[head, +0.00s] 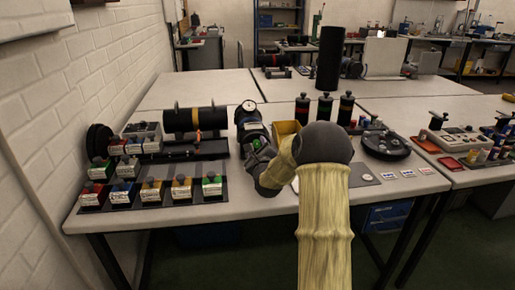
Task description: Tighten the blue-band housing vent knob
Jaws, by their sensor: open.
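My arm reaches over the table from the bottom, and its wrist bends left and away. My gripper (247,122) is at the far end of the wrist, open, small and dark; its fingers are hard to make out. A round white dial gauge (249,105) shows just beyond it. Left of the gripper, a black cylinder housing (208,120) lies on its side in a dark stand, with a brownish band and an orange part on its front. I cannot make out a blue band or the vent knob. Whether the gripper touches anything is unclear.
Dark trays with several colour-marked bins (152,191) stand at the left. An open yellow box (285,131) and dark bottles (302,109) stand behind my arm. A tall black cylinder (330,58) rises behind them. A round black plate (386,145) lies right. The tabletop behind is mostly clear.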

